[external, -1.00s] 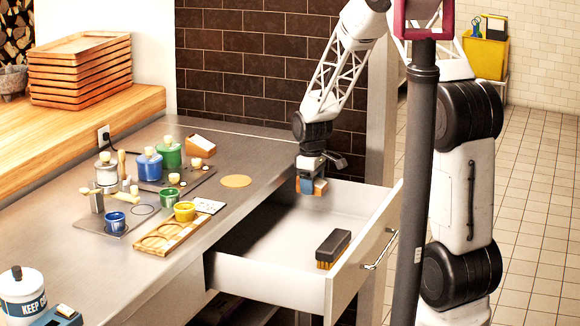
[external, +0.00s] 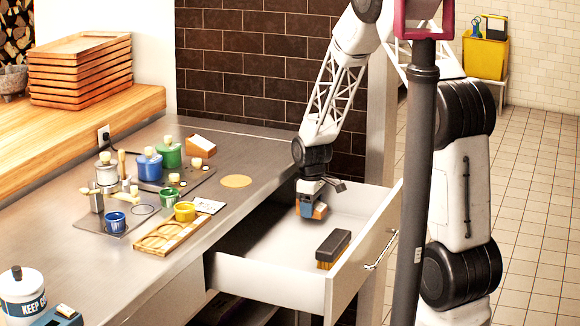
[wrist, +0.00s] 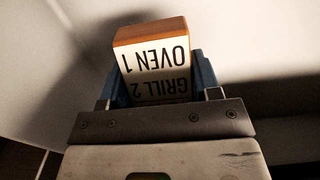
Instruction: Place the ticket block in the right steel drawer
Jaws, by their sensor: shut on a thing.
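The ticket block, a small wooden block with a white face lettered "OVEN 1" and "GRILL 2", shows in the wrist view (wrist: 150,62). My gripper (wrist: 158,88) is shut on it, with a blue finger on each side. In the external view my gripper (external: 310,205) points down inside the open steel drawer (external: 268,268), towards its back. The block's orange-brown end (external: 320,211) shows beside the fingers there. I cannot tell whether the block touches the drawer floor.
A dark brush (external: 333,247) with tan bristles lies in the drawer near its front. The drawer floor left of the brush is clear. The counter on the left holds jars, cups, a wooden holder (external: 168,234) and a round tan disc (external: 236,181).

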